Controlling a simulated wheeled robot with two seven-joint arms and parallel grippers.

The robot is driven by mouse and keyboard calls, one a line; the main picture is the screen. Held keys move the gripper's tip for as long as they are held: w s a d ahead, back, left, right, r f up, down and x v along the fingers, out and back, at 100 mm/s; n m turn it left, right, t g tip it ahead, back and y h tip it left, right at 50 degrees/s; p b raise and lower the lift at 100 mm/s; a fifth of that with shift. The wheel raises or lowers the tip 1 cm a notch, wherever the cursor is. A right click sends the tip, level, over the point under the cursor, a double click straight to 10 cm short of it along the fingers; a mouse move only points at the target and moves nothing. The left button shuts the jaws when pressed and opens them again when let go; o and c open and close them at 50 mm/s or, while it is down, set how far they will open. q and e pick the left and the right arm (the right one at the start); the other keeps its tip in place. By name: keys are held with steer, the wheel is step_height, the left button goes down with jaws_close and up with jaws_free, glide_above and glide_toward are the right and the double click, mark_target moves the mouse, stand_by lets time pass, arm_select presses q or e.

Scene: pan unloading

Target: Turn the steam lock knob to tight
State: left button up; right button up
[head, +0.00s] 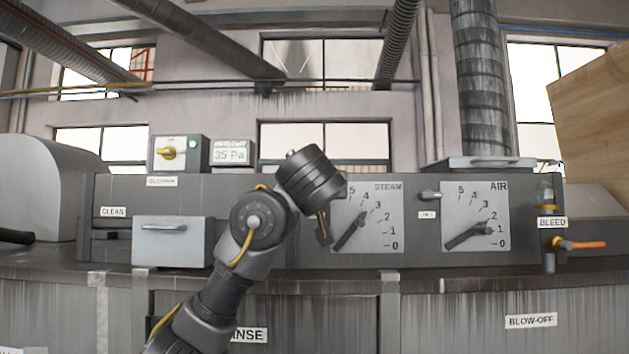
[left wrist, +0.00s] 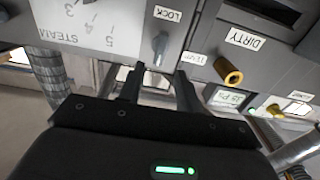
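The steam lock knob (left wrist: 160,48) is a small grey lever knob beside the LOCK label (left wrist: 167,15) in the left wrist view. It sits next to the STEAM dial (left wrist: 88,25). My left gripper (left wrist: 158,76) is open, its two dark fingers apart and pointing at the panel. The knob shows between and just beyond the fingertips; I cannot tell whether they touch it. My right gripper is not in view.
The AIR dial (head: 475,205) and a second small lock knob (head: 430,196) lie to the right. A brass-coloured knob (left wrist: 229,72) stands out near the DIRTY label (left wrist: 246,40). The CLEAN drawer (head: 172,243) is left of my arm. A bleed valve with orange handle (head: 588,244) is far right.

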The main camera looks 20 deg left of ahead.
arm_select(q)
steer(key=p+x, duration=0.2)
steer(key=x, duration=0.3)
steer(key=shift+w+p, duration=0.3)
steer(key=shift+w, duration=0.05)
steer(key=shift+c, duration=0.4)
